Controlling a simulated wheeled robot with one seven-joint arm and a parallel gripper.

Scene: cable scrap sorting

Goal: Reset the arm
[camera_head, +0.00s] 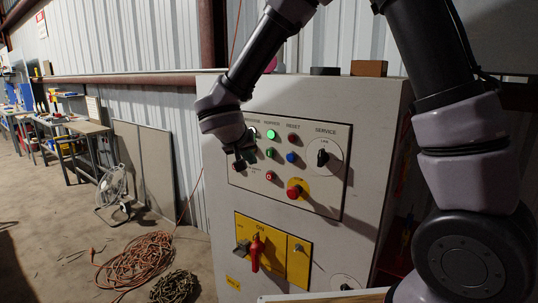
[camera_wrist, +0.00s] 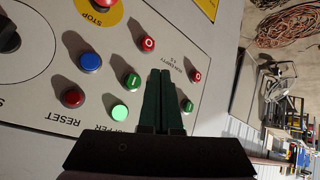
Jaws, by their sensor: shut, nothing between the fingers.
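My gripper (camera_head: 241,162) is at the left part of the control panel of a grey cabinet (camera_head: 365,120), close in front of the buttons. In the wrist view my gripper (camera_wrist: 160,72) shows with its two dark fingers together and nothing between them. The fingers point between a green button (camera_wrist: 133,81) and a second green button (camera_wrist: 187,106). I cannot tell whether the fingertips touch the panel. My arm bends above the cabinet and comes down at the right.
The panel also bears a lit green button (camera_wrist: 120,112), a blue button (camera_wrist: 91,62), a red emergency stop (camera_head: 294,191) and a service knob (camera_head: 322,157). A red switch handle (camera_head: 256,252) sits below. Coiled orange cable (camera_head: 140,260) and a fan (camera_head: 112,190) stand on the floor at left.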

